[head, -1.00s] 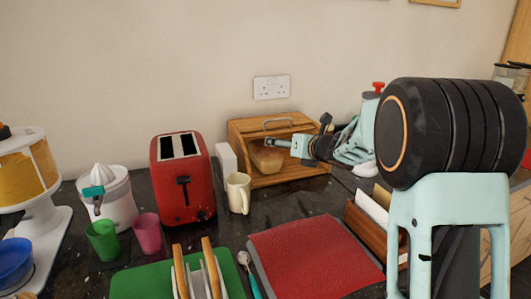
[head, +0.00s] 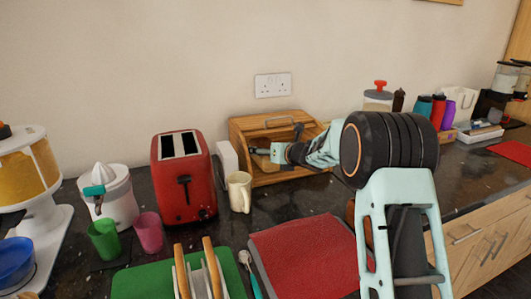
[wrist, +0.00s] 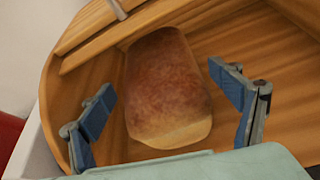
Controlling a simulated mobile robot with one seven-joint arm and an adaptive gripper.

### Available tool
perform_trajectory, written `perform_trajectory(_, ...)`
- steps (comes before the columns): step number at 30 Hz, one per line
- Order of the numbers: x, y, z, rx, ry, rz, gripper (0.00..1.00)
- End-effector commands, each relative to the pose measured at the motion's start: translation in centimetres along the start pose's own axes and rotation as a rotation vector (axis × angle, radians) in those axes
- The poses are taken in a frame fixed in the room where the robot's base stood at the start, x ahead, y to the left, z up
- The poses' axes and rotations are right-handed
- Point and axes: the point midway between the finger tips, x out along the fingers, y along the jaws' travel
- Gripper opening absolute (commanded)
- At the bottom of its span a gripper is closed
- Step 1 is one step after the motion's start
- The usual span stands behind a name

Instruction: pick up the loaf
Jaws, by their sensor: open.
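The brown loaf (wrist: 168,90) lies inside the open wooden bread bin (wrist: 245,35), seen in the wrist view. In the head view the bread bin (head: 240,128) stands against the wall, and my gripper hides most of the loaf. My gripper (wrist: 168,105) is open, with one blue-padded finger on each side of the loaf's near end. There is a gap between each finger and the loaf. In the head view my gripper (head: 265,152) reaches into the front opening of the bin.
A cream mug (head: 239,192) stands in front of the bin's left side. A red toaster (head: 184,180) and a white box (head: 227,160) stand to its left. A red mat (head: 305,255) lies in front. A lidded jar (head: 378,98) stands behind my arm.

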Motion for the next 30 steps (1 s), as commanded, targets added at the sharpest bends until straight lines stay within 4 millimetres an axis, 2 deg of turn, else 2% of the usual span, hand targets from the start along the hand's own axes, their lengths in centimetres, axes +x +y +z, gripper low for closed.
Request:
perform_trajectory(4, 1.4, -0.1, 0.0, 0.0, 0.001, -0.001, 0.84)
perform_trajectory(13, 1.7, 0.0, 0.0, 0.0, 0.0, -0.001, 0.84)
perform_trajectory(27, 1.7, -0.1, 0.0, 0.0, 0.0, -0.001, 0.34)
perform_trajectory(30, 1.7, 0.0, 0.1, 0.0, -0.002, -0.001, 0.34)
